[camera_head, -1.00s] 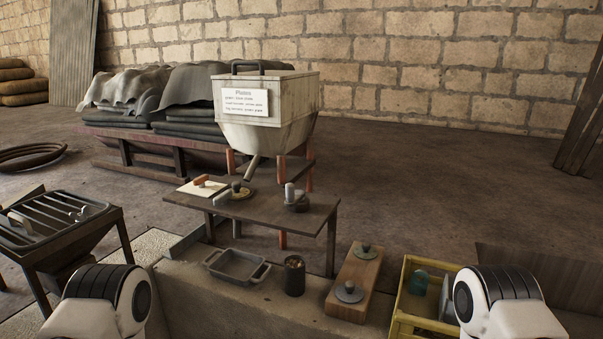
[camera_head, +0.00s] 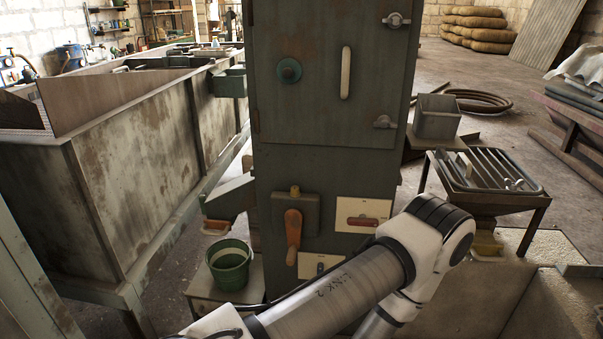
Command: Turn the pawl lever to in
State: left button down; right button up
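A tall dark green cabinet (camera_head: 330,165) stands in the middle. An orange lever (camera_head: 293,232) hangs down from a dark plate low on its front. To the right, a cream plate (camera_head: 363,204) carries a red handle (camera_head: 362,221) lying level. A smaller cream plate (camera_head: 312,260) below has a small blue mark and is partly covered by my arm. I cannot tell which of these is the pawl lever, and no "in" marking is readable. One of my arms crosses the lower middle in front of the cabinet. Neither gripper shows.
A green bucket (camera_head: 230,266) stands on a low stand left of the cabinet. A long rusty trough (camera_head: 130,150) fills the left. A dark table with a metal rack (camera_head: 489,170) and a grey bin (camera_head: 436,117) stand at right.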

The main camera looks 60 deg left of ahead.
aim_at(362, 220)
jog(key=u, duration=1.45)
